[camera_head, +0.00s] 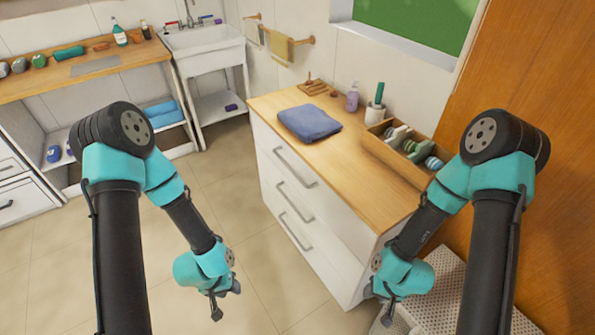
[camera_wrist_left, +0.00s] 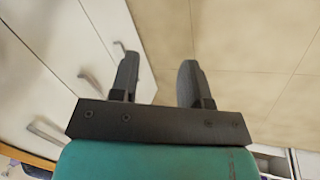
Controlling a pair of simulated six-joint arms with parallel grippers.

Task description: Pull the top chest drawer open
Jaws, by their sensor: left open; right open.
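The white chest (camera_head: 272,164) with a wooden top stands right of centre in the head view. Its top drawer (camera_head: 282,158) looks shut and has a grey bar handle (camera_head: 295,167). Two more drawers with like handles lie below it. My left gripper (camera_head: 226,302) hangs over the floor, left of the chest front and apart from it. In the left wrist view it (camera_wrist_left: 160,75) is open and empty, with white drawer fronts (camera_wrist_left: 60,60) at the left. My right gripper (camera_head: 387,312) is near the chest's lower right corner; its fingers are small there, and I see nothing held.
On the chest top lie a folded blue cloth (camera_head: 309,122), a purple bottle (camera_head: 352,97) and a wooden tray (camera_head: 377,148) of rolled items. A perforated white basket (camera_head: 447,290) is near my right arm. The tiled floor (camera_head: 265,262) before the chest is clear.

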